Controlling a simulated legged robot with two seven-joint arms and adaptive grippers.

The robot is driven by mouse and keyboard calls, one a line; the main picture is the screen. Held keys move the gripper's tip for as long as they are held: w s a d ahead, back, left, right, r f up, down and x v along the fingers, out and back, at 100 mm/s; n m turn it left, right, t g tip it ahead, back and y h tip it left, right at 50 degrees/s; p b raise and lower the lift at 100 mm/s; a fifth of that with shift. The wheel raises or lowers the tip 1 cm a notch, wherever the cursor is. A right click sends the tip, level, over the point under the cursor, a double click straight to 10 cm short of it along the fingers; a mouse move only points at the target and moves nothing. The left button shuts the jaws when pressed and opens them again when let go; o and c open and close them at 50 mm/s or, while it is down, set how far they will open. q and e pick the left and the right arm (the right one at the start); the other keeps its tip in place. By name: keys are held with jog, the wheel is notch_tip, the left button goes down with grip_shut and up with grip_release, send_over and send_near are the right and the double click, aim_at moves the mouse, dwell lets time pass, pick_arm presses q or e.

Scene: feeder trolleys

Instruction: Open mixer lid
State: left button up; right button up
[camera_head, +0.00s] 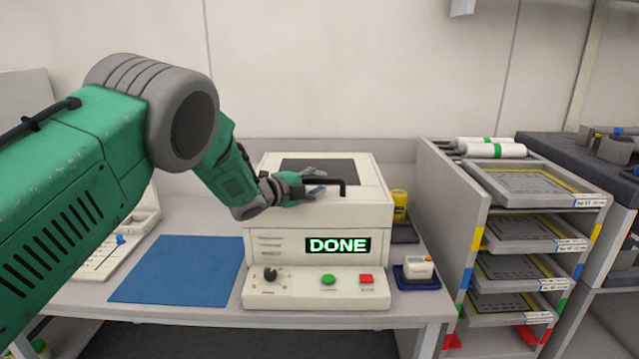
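The mixer (290,245) is a cream box on the bench with a green DONE display (338,245). Its lid (372,203) is down, with a dark window (318,170) on top and a black handle (342,184) near the front. A knob, a green button and a red button sit on its lower front panel. My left gripper (318,184) is at the handle, coming from the left. Its fingers overlap the handle's left part; I cannot tell whether they are closed around it. My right gripper is not in view.
A blue mat (180,270) lies left of the mixer. A small white device on a blue tray (418,278) and a yellow container (399,204) stand to its right. A rack (448,225) of several trays is further right, with white rolls (495,150) on top.

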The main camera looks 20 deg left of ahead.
pick_arm(q)
jog(key=shift+w+d, duration=0.15)
jog(key=shift+d, duration=0.05)
grip_shut()
